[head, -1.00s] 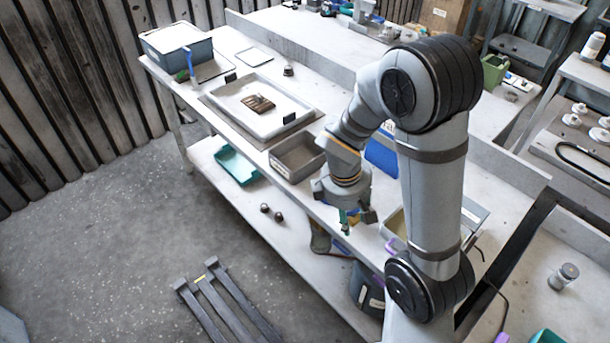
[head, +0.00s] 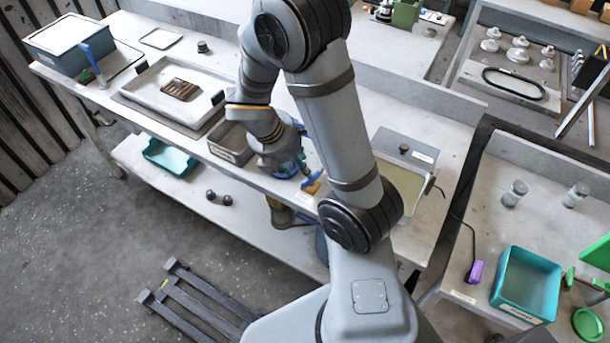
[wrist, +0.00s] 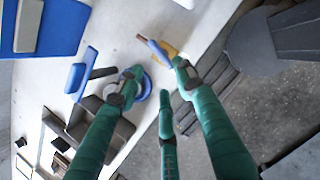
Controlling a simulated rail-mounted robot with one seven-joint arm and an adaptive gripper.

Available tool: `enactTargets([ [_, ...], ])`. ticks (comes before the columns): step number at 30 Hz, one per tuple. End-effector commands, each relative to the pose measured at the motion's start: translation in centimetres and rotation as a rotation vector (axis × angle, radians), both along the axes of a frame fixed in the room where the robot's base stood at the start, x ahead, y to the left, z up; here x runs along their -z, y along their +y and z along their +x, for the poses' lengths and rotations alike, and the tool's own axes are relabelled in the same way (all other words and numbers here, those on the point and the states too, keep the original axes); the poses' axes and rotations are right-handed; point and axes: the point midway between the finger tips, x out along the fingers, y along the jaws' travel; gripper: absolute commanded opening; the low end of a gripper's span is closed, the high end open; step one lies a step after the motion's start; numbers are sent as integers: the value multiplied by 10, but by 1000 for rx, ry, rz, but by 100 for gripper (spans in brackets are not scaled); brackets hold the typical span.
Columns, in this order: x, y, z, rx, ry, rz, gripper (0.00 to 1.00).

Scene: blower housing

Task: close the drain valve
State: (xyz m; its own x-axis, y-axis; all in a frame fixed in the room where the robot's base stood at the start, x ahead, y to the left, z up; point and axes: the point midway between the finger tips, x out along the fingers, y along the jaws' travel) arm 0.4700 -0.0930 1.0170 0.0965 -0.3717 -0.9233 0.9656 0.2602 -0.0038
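I cannot make out the drain valve for certain. A blue upright lever (head: 86,62) stands beside the lidded blue-grey bin (head: 72,45) at the far left of the bench in the head view; it may be the valve's handle. My gripper (head: 290,167) is far from it, over the front edge of the bench, right of a grey open bin (head: 231,143). In the wrist view my gripper (wrist: 158,84) has green fingers spread apart, with nothing held between them. A blue ring-like part (wrist: 143,86) shows behind the left fingertip, partly hidden. I cannot tell whether they touch.
A white tray (head: 150,92) with a brown part stands left of the grey bin. A dark slatted stand (head: 200,300) is on the floor. Floor at the left is clear.

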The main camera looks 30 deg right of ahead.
Motion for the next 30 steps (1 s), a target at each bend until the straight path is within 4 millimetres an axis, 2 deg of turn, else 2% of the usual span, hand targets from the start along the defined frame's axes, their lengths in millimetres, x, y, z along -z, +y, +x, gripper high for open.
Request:
enactTargets([
  [1,13,-5,0,2,5,-2,36],
  [6,42,-16,3,2,3,-2,36],
  [12,63,-25,6,3,0,0,36],
  [24,68,-27,7,2,-2,1,36],
  [30,68,-27,7,3,-2,1,24],
])
